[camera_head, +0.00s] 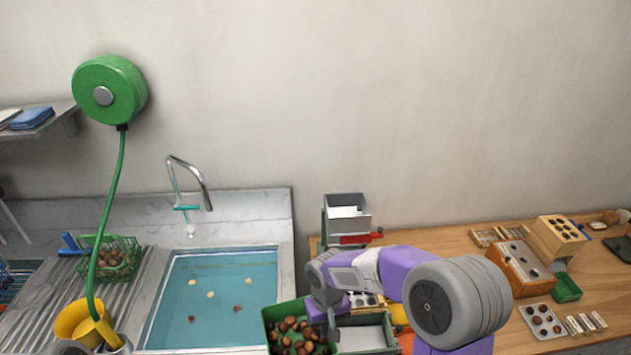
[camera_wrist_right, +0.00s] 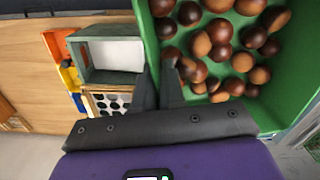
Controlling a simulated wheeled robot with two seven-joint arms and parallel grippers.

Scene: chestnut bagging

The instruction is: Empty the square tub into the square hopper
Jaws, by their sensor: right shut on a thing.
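The square green tub (camera_head: 268,317) holds many brown chestnuts and is at the bottom middle of the head view. In the right wrist view the tub (camera_wrist_right: 152,35) fills the upper right. My right gripper (camera_head: 332,325) is shut on the tub's wall, and its fingers (camera_wrist_right: 160,85) straddle the rim in the wrist view. The square grey hopper (camera_head: 347,200) stands upright behind my right arm, open at the top, with a red piece on its front. Its lower part is partly hidden by my arm.
A sink (camera_head: 215,290) with floating bits lies left of the tub. A grey tray (camera_head: 362,338) lies right of it. Wooden boxes (camera_head: 520,268) and a chestnut tray (camera_head: 542,320) stand on the wooden table. A green basket (camera_head: 112,258) and yellow vessel (camera_head: 75,322) are at the left.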

